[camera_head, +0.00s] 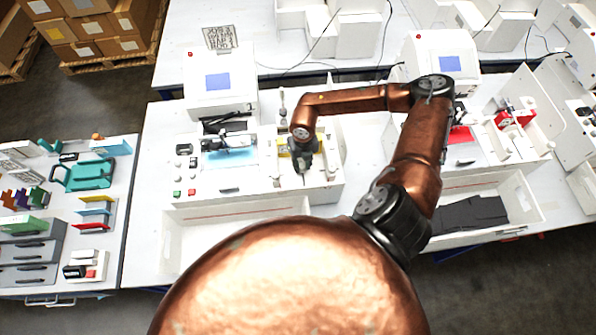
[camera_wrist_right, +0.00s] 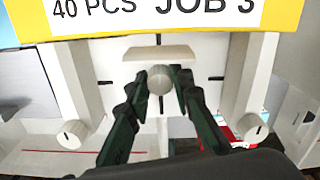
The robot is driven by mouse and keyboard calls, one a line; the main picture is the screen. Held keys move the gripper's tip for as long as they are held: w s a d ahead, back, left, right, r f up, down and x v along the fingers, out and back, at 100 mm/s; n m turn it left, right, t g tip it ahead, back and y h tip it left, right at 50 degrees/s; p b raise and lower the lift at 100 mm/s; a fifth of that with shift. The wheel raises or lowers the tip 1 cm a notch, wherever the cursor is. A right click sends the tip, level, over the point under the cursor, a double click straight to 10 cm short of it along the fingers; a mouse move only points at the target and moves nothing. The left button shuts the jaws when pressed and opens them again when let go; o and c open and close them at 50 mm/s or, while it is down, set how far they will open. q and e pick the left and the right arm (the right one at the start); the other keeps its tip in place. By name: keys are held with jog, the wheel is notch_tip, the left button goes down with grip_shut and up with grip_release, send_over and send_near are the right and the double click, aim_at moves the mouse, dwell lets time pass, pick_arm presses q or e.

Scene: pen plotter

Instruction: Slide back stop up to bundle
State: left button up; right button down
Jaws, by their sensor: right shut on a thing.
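A yellow bundle with a white label reading "40 PCS JOB 3" (camera_wrist_right: 160,18) fills the top of the right wrist view. A little yellow of it shows in the head view (camera_head: 284,152). The back stop (camera_wrist_right: 150,53) is a pale bar with a round grey knob (camera_wrist_right: 160,80), close to the bundle; I cannot tell whether they touch. My right gripper (camera_wrist_right: 160,93) is shut on the knob, one dark finger on each side. In the head view, my right gripper (camera_head: 303,167) reaches down into the white machine's bay. My left gripper is not in view.
Pale rails with round knobs (camera_wrist_right: 72,134) (camera_wrist_right: 256,126) flank the bay. A white machine with a blue screen (camera_head: 218,82) stands behind. White bins (camera_head: 185,222) line the table front. A side table on the left holds coloured parts (camera_head: 88,174).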

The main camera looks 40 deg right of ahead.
aim_at(302, 166)
jog(key=c, duration=2.1)
grip_release()
jog(key=shift+s, duration=0.1)
jog(key=o, duration=0.4)
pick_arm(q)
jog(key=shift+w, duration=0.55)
pick_arm(e)
notch_tip(302, 166, up, 12)
